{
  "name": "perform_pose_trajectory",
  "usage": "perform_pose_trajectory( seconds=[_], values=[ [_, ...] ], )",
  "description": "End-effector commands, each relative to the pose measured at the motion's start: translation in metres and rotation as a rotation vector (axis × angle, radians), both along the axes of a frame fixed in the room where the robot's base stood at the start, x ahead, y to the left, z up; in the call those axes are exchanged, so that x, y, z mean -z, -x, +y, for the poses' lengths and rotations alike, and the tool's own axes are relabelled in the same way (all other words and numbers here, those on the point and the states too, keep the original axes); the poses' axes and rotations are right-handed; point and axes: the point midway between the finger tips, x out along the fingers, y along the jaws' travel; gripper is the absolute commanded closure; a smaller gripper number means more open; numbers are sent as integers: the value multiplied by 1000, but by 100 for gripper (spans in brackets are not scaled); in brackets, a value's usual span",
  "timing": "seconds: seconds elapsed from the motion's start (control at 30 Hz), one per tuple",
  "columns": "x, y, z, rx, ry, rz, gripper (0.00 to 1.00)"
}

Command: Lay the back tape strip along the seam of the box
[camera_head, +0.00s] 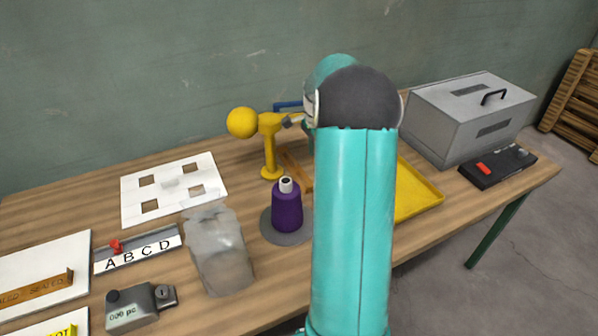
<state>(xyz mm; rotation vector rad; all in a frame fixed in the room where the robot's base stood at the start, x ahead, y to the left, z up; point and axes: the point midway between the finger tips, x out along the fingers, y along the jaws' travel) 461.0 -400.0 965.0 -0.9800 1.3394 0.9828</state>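A brown strip with dark lettering, part of which seems to read "SEALED", (36,291) lies on a white flat panel (45,251) at the left edge. I cannot tell whether it is one of the tape strips or whether the panel is part of the box. My gripper cannot be made out behind the arm.

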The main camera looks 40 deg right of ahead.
Motion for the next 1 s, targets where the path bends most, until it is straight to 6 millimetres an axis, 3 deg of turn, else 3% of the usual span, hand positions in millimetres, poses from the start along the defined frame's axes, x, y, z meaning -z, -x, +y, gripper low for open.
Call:
perform_pose_trajectory(
  seconds=[0.3, 0.63, 0.9, 1.0],
  values=[
    [62, 1, 1, -2, -3, 1, 69],
    [89, 0, 1, 2, -1, -1, 69],
    [127, 1, 1, 2, -1, -1, 69],
    [130, 1, 1, 3, 1, -3, 69]
  ],
)
